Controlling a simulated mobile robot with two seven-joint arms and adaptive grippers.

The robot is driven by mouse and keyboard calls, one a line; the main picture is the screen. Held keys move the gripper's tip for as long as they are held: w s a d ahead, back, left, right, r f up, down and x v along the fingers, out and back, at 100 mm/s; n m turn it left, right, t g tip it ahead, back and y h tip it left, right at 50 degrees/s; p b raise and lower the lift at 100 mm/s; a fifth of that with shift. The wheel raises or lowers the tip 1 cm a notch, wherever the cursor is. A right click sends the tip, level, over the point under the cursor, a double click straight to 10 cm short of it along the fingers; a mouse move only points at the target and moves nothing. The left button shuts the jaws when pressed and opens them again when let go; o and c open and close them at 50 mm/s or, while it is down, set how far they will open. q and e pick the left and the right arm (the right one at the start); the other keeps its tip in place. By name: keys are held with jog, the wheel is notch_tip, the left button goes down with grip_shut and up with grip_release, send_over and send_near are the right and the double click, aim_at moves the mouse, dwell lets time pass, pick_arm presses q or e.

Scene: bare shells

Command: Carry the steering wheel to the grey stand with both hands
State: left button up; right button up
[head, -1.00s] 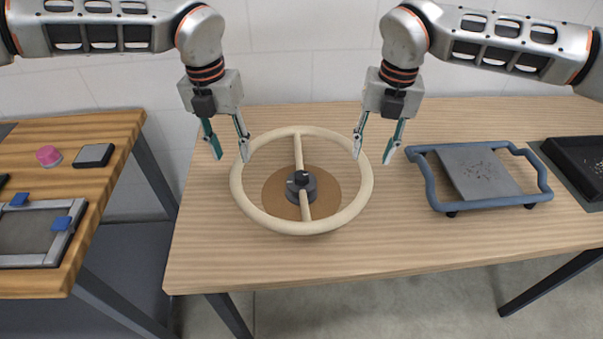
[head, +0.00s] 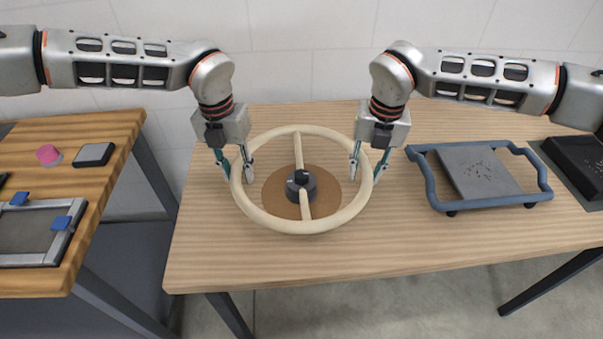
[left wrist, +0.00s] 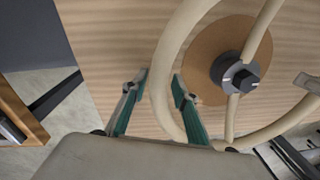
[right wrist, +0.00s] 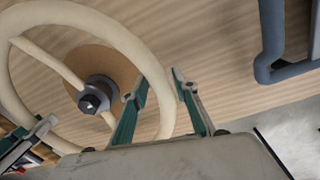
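The steering wheel (head: 303,227) has a cream rim, a single cream bar across it and a dark hub (head: 301,187). It lies above a brown disc (head: 270,190) in the middle of the wooden table. My left gripper (head: 238,176) is open, its fingers on either side of the rim's left side. The left wrist view shows the rim (left wrist: 160,75) between the fingertips. My right gripper (head: 366,178) is open around the rim's right side. The right wrist view shows the rim (right wrist: 158,95) between its fingertips. I cannot make out which thing is the grey stand.
A blue-framed tray (head: 430,190) with a grey plate stands right of the wheel, near a black tray (head: 580,165). A second table (head: 110,125) at left holds a pink piece (head: 48,154), a dark block (head: 94,154) and a grey frame (head: 35,262). The table front (head: 300,268) is clear.

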pick_arm(q)
grip_shut()
pick_arm(e)
grip_shut()
pick_arm(q)
jog(key=shift+r, duration=0.15)
pick_arm(e)
jog(key=shift+w+r, duration=0.1)
jog(key=shift+r, duration=0.1)
